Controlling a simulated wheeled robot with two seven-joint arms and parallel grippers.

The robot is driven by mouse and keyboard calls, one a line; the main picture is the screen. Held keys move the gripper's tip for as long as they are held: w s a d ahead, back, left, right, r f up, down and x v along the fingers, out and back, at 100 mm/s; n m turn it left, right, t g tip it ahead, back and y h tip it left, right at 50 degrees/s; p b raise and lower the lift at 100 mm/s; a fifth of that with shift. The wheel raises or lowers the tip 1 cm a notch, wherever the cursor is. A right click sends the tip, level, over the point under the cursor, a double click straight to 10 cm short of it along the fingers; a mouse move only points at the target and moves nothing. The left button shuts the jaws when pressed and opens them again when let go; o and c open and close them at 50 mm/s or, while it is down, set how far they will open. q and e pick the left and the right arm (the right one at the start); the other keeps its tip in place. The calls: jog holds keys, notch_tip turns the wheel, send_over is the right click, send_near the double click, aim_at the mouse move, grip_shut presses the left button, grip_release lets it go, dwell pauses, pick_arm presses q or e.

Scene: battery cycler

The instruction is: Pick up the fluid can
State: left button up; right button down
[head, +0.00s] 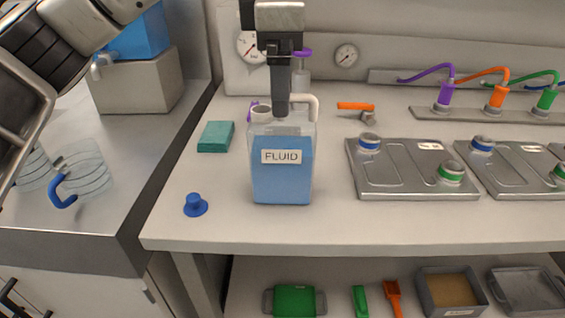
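The fluid can (282,180) stands upright on the bench. It is a clear container holding blue liquid, with a white FLUID label, an open-looking neck at its top left and a pale handle at its top right. My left gripper (281,112) reaches down from the top of the head view. Its dark fingers overlap the can's top between neck and handle. The fingers line up edge-on, so their gap is hidden, and I cannot tell whether they touch the handle. My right gripper is not in view.
A blue cap (195,206) and a teal block (215,136) lie left of the can. A purple-topped bottle (301,72) stands behind it. Metal trays (400,188) fill the right. A clear jug (88,178) is on the left counter. The front bench strip is clear.

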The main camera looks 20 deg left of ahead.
aim_at(284, 120)
pick_arm(q)
jog(key=shift+w+a+f, duration=0.1)
jog(key=shift+w+f, duration=0.15)
jog(key=shift+f, duration=0.85)
jog(key=shift+w+d+f, duration=0.1)
jog(key=shift+w+f, duration=0.1)
jog(key=shift+f, duration=0.9)
jog(key=shift+w+a+f, duration=0.1)
jog(key=shift+w+f, duration=0.15)
jog(key=shift+f, duration=0.85)
jog(key=shift+r, duration=0.15)
jog(key=c, duration=1.7)
jog(key=shift+r, duration=0.15)
jog(key=shift+c, duration=0.2)
